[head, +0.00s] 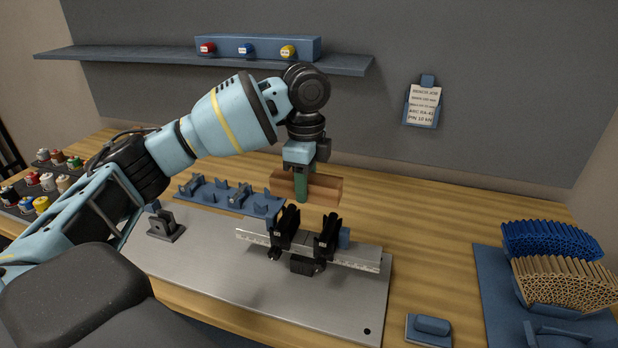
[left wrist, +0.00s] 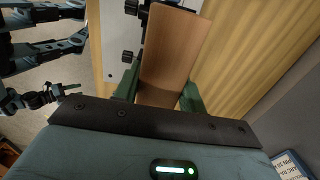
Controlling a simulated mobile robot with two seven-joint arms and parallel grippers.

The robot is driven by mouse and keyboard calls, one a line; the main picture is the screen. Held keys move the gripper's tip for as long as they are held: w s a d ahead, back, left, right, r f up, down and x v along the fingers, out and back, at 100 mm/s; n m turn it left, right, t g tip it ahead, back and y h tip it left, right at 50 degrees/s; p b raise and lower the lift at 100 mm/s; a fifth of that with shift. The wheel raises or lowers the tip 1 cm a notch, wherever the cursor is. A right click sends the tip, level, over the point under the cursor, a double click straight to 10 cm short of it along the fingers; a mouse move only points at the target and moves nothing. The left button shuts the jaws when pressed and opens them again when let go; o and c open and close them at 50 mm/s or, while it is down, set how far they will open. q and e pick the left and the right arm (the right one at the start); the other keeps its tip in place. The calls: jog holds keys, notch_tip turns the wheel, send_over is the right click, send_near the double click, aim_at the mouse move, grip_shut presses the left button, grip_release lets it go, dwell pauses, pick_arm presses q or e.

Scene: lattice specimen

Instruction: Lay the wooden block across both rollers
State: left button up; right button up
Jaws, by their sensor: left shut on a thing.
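The wooden block (head: 325,187) is reddish brown and held level in my left gripper (head: 302,188), whose green fingers close on it. In the head view it is just behind the two black roller supports, and it appears raised above the bench. The left support (head: 286,227) and right support (head: 327,237) stand on a steel ruled rail (head: 364,261); the rollers themselves are hard to make out. In the left wrist view the block (left wrist: 172,55) sits between the fingers (left wrist: 160,95), with black knobs of the fixture beside it.
A blue tray with holders (head: 222,197) lies behind the rail, left of the block. A dark bracket (head: 165,227) stands on the metal plate (head: 210,262). Blue and tan tube bundles (head: 565,285) fill the right.

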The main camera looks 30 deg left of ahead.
pick_arm(q)
jog(key=shift+f, duration=0.55)
notch_tip(320, 180, down, 5)
jog(key=shift+w+b, duration=0.1)
jog(key=shift+b, duration=0.45)
pick_arm(e)
jog(key=shift+s+a+f+g, duration=0.1)
jog(key=shift+s+f+g, duration=0.2)
jog(key=shift+s+f, duration=0.45)
jog(key=shift+w+r, duration=0.1)
jog(key=shift+w, duration=0.15)
pick_arm(q)
jog(key=shift+f, duration=0.2)
jog(key=shift+f, duration=0.2)
jog(key=o, duration=1)
jog(key=shift+o, duration=0.7)
